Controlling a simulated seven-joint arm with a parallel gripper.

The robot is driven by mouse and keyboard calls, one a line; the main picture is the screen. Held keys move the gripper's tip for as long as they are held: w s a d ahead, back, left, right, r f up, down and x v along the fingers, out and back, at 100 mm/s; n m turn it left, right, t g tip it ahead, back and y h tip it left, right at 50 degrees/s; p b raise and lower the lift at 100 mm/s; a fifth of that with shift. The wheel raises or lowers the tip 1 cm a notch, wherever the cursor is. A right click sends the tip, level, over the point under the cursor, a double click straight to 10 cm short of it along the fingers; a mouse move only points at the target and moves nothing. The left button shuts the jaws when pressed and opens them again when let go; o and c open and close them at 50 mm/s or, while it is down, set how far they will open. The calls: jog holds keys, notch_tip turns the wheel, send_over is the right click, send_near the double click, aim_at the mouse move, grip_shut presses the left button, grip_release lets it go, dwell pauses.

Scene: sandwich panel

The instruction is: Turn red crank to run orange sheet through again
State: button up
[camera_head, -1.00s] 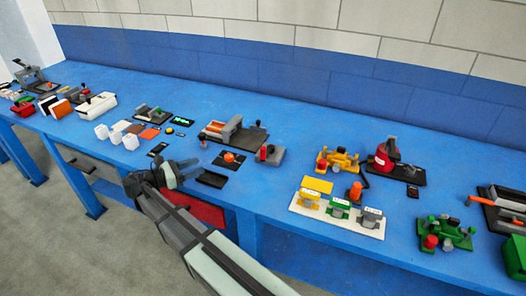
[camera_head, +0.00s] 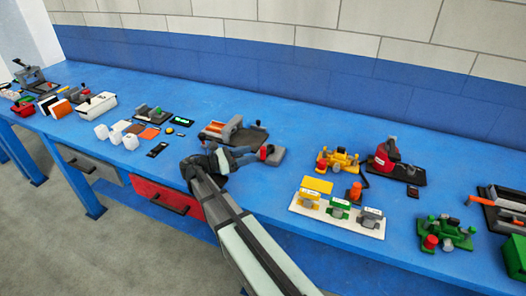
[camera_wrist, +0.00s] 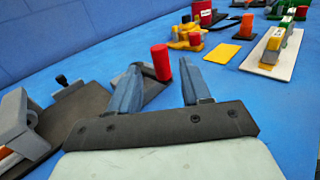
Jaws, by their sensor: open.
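The red crank handle (camera_wrist: 161,62) stands upright on a grey block (camera_wrist: 150,85) in the wrist view. My gripper (camera_wrist: 159,72) is open, with one blue-grey finger on each side of the handle in the picture. Contact cannot be told. In the head view my gripper (camera_head: 250,157) reaches right toward the crank, low over the table.
A grey machine (camera_head: 215,130) on a black base stands just behind my gripper. Yellow and red devices (camera_head: 340,160) and a white tray (camera_head: 340,222) stand to the right. A red drawer (camera_head: 165,198) is below the table edge.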

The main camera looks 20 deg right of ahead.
aim_at(263, 150)
jog(key=shift+d, duration=3.35)
jog(key=shift+c, duration=0.3)
grip_shut()
